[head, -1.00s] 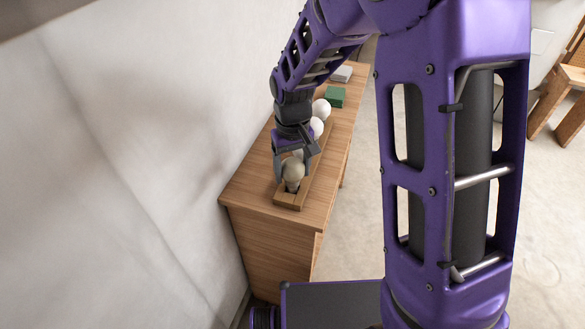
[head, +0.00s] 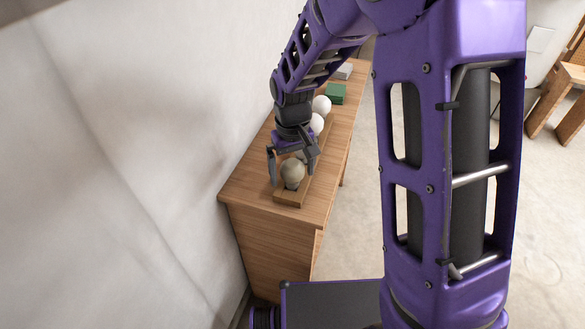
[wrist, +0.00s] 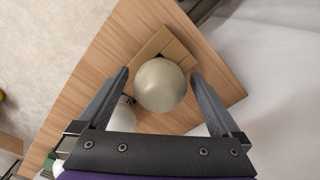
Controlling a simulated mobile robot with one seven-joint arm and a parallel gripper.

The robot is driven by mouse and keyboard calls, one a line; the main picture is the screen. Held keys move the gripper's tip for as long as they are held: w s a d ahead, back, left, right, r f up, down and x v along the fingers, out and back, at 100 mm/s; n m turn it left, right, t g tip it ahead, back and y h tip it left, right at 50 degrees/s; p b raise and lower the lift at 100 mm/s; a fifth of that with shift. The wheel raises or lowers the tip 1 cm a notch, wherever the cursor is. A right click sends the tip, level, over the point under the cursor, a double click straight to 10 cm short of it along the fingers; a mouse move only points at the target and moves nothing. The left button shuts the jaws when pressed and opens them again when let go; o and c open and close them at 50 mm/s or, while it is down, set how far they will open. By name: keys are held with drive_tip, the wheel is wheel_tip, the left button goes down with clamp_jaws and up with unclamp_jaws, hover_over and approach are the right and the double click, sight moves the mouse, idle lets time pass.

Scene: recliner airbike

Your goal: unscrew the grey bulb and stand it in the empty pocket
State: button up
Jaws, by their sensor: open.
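The grey bulb (head: 292,174) stands about upright at the near end of a long wooden holder (head: 290,200) on a wooden cabinet. Its base is low in the holder's end pocket; how deep it sits is hidden. My gripper (head: 293,165) is open above and around the bulb, one finger on each side. In the wrist view, the round top of the bulb (wrist: 161,85) lies between the spread fingers (wrist: 160,74), with a gap on both sides. Two white bulbs (head: 316,123) (head: 321,105) stand farther back in the row, partly behind my gripper.
A green block (head: 336,94) and a pale grey box (head: 344,72) sit toward the cabinet's far end. A pale wall runs close along the left of the cabinet top (head: 250,175).

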wheel_tip(320, 180, up, 18)
drive_tip(key=p, duration=0.2)
drive_tip(key=shift+f+p, duration=0.25)
drive_tip(key=shift+p, duration=0.05)
idle(0.6)
